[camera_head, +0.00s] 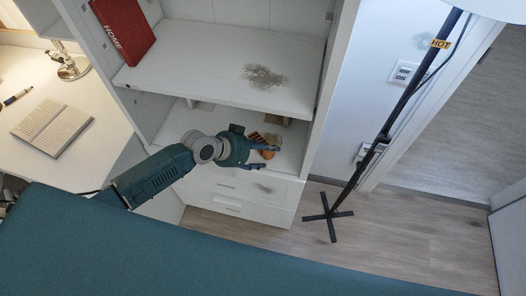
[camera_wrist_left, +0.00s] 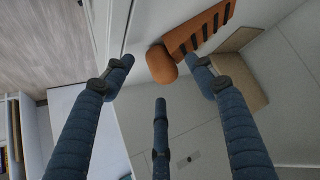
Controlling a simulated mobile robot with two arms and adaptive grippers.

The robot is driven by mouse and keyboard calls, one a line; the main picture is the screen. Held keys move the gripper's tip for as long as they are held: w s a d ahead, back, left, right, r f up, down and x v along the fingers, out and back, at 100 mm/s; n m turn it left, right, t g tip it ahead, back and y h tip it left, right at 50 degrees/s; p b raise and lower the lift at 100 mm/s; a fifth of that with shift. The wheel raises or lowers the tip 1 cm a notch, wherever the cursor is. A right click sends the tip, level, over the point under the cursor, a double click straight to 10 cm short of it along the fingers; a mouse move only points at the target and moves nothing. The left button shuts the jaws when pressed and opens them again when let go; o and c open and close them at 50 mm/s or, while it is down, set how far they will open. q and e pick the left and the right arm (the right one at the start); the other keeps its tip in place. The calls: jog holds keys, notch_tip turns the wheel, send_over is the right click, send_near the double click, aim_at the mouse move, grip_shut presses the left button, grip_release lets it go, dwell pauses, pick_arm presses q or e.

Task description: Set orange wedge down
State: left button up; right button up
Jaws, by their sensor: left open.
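An orange piece with a rounded end (camera_head: 268,154) lies on the lower shelf; it also shows in the left wrist view (camera_wrist_left: 162,64). Against it is an orange, black-striped slanted piece (camera_wrist_left: 200,29); I cannot tell whether the two are one wedge. My left gripper (camera_head: 272,147) reaches into the shelf from the left. In the left wrist view its fingers (camera_wrist_left: 160,76) are spread. The rounded end lies beyond the gap between the two upper fingertips, and nothing is visibly held. In the head view the fingers partly cover the orange pieces. My right gripper is not in view.
A tan block (camera_wrist_left: 238,78) lies beside the striped piece. The upper shelf (camera_head: 215,60) overhangs the lower one and holds a red book (camera_head: 124,28). A side panel (camera_head: 318,95) bounds the right. A black lamp stand (camera_head: 366,160) stands outside it.

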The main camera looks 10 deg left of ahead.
pick_arm(q)
jog(key=v, duration=1.2)
